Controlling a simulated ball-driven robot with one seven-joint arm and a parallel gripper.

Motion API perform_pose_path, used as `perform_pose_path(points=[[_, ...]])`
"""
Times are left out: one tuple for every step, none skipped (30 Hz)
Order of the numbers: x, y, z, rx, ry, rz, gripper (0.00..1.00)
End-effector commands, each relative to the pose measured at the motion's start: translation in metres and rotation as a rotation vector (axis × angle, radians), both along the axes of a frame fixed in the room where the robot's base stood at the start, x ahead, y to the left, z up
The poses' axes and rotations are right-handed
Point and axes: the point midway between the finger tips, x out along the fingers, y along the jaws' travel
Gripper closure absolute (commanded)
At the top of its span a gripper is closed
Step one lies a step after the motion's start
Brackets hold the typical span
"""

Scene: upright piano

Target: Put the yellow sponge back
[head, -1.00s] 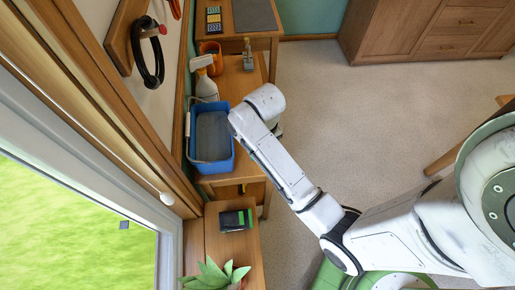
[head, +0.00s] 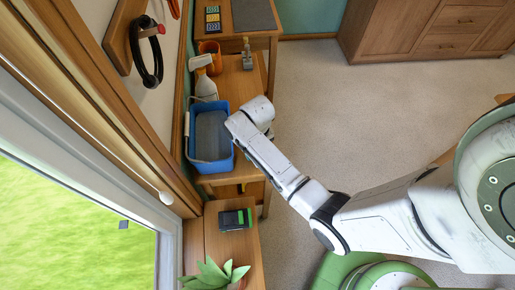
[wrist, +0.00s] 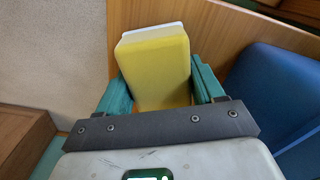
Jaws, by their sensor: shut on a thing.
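The yellow sponge (wrist: 156,72) with a pale layer along its far edge is held between the teal fingers of my gripper (wrist: 158,88) in the wrist view. My gripper is shut on it. In the head view the gripper and sponge are hidden beneath my white arm, whose end is just right of a blue bucket (head: 225,166). What looks like the bucket's blue wall (wrist: 275,95) is at the right of the wrist view, apart from the sponge. A wooden surface is behind the sponge.
A dark box with green (head: 235,219) and a plant (head: 214,273) are nearer. Open carpet lies right of the bench.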

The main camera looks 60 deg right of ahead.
Motion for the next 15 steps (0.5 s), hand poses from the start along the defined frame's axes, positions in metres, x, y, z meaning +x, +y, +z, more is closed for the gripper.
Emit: perform_pose_path(points=[[0.0001, 0.0000, 0.0001, 0.000, 0.000, 0.000, 0.66], [0.0000, 0.0000, -0.0002, 0.000, 0.000, 0.000, 0.66], [0.0000, 0.0000, -0.0012, 0.000, 0.000, 0.000, 0.66], [-0.0001, 0.0000, -0.0022, 0.000, 0.000, 0.000, 0.66], [-0.0001, 0.0000, -0.0031, 0.000, 0.000, 0.000, 0.66], [0.0000, -0.0002, -0.0024, 0.000, 0.000, 0.000, 0.30], [0.0000, -0.0002, -0.0022, 0.000, 0.000, 0.000, 0.27], [-0.0001, -0.0002, -0.0022, 0.000, 0.000, 0.000, 0.24], [-0.0001, -0.0002, -0.0022, 0.000, 0.000, 0.000, 0.20], [0.0000, -0.0001, -0.0022, 0.000, 0.000, 0.000, 0.17], [0.0000, -0.0001, -0.0022, 0.000, 0.000, 0.000, 0.14], [-0.0001, -0.0002, -0.0022, 0.000, 0.000, 0.000, 0.11], [-0.0002, -0.0001, -0.0022, 0.000, 0.000, 0.000, 0.08], [-0.0001, 0.0000, -0.0022, 0.000, 0.000, 0.000, 0.07], [-0.0001, 0.0000, -0.0021, 0.000, 0.000, 0.000, 0.07]])
